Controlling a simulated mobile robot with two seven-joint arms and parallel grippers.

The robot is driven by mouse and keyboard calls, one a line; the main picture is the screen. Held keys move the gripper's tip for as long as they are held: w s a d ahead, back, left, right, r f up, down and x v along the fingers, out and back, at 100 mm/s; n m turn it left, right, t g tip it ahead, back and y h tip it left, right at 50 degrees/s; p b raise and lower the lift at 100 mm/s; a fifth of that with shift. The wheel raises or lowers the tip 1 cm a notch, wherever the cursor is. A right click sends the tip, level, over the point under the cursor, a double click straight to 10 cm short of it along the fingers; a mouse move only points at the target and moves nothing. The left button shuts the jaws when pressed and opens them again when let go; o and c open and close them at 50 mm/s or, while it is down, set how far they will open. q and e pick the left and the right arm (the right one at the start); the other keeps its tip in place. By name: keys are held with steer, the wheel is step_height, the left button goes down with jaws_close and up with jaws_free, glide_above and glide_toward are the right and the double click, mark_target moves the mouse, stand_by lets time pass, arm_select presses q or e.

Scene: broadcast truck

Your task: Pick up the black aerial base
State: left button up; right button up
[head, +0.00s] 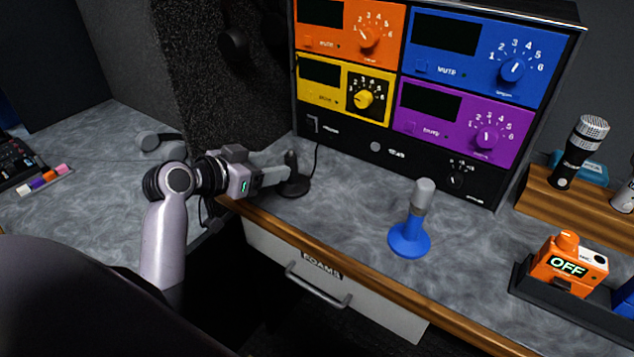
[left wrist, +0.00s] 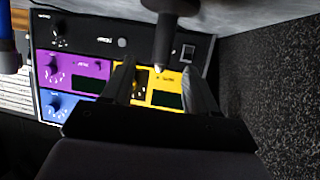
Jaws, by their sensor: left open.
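The black aerial base (head: 295,187) stands upright on the grey worktop near its front left edge, with a round foot, a short stem and a thin cable running up behind it. My left gripper (head: 282,174) reaches in from the left, its fingers level with the stem. In the left wrist view the picture is upside down; the aerial base (left wrist: 176,12) shows at the top, its stem pointing down between the two open fingers (left wrist: 160,72). I cannot tell whether a finger touches it. My right gripper is in neither view.
A rack of coloured panels (head: 400,85) stands behind. A blue aerial base (head: 409,241) with a grey tip stands to the right on clear worktop. Further right are an orange OFF unit (head: 567,265) in a dark tray and a microphone (head: 580,150) on a wooden stand.

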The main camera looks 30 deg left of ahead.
mark_target(288, 157)
arm_select(q)
steer(key=x, duration=0.3)
steer(key=r+p+x, duration=0.1)
steer(key=x, duration=0.1)
steer(key=shift+w+f, duration=0.1)
steer(key=shift+w, duration=0.5)
steer(key=shift+w+f, duration=0.3)
steer(key=shift+w, duration=0.3)
steer(key=shift+r, duration=0.1)
jaws_close()
